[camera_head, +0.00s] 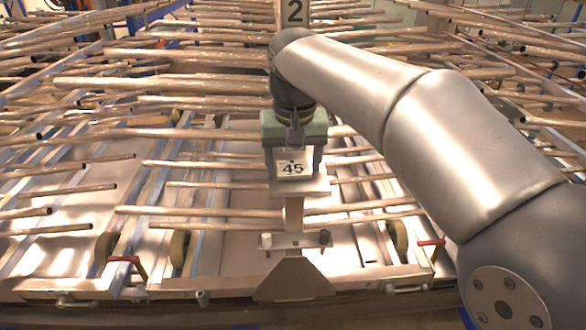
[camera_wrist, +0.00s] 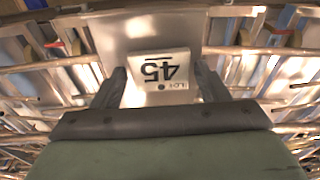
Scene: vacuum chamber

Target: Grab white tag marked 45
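The white tag marked 45 (camera_head: 293,169) is on a pale metal plate on the post at the front middle of the rack. In the wrist view the tag (camera_wrist: 160,75) appears upside down, with a bold 45, a dark dot and small print. My gripper (camera_wrist: 161,69) is open, with one finger on each side of the tag. Narrow gaps seem to show between the fingers and the tag's edges.
Long metal tubes (camera_head: 190,82) lie in several rows around and behind the post. A second sign marked 2 (camera_head: 295,11) stands at the back. Red-handled clamps (camera_head: 128,260) and round wheels (camera_head: 181,246) line the front frame. A bracket (camera_head: 295,241) sits below the tag.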

